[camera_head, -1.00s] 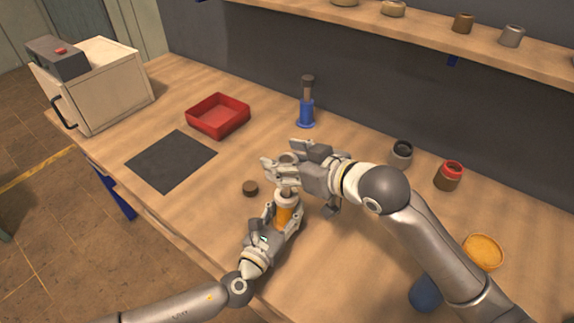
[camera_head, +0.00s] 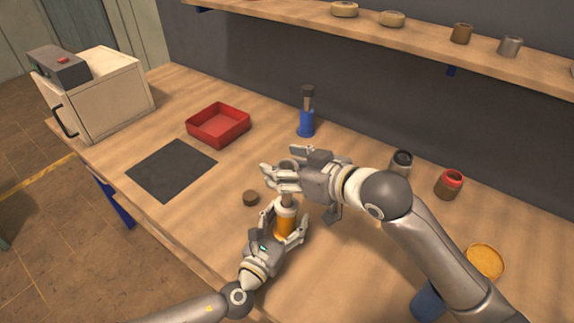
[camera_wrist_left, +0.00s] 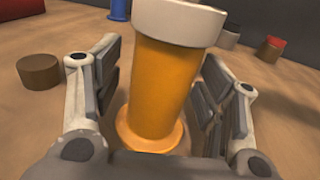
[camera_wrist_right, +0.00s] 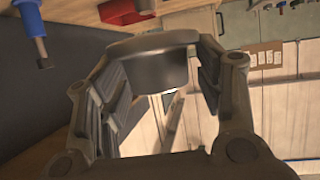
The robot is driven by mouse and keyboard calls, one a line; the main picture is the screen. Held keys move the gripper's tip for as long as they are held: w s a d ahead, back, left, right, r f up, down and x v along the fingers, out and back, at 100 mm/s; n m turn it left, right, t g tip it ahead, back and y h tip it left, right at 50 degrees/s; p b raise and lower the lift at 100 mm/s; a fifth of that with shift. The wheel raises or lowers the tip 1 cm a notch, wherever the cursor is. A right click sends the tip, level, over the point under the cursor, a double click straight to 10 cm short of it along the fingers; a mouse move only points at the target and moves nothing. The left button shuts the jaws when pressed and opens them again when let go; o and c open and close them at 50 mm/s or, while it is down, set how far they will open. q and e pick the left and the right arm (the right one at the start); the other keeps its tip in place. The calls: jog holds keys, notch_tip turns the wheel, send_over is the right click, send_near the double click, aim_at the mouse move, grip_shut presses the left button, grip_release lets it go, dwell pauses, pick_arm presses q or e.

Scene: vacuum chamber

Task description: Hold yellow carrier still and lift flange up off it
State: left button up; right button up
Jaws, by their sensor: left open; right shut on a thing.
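The yellow carrier (camera_head: 286,224), an orange-yellow cylinder with a white collar, stands upright on the bench; it fills the middle of the left wrist view (camera_wrist_left: 160,85). My left gripper (camera_head: 287,222) is open, with its fingers on both sides of the carrier and visible gaps beside it. My right gripper (camera_head: 283,177) is above the carrier, shut on the flange, a dark grey round piece (camera_wrist_right: 155,68) between its fingers. A narrow brownish stem shows between the right gripper and the white collar. Whether the stem still sits inside the collar is hidden.
A small brown disc (camera_head: 250,198) lies left of the carrier. Behind are a red tray (camera_head: 218,137), a dark mat (camera_head: 160,172) and a blue stand (camera_head: 306,124). A grey jar (camera_head: 402,158) and red-topped jar (camera_head: 449,183) stand right.

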pick_arm(q)
jog(key=v, duration=1.2)
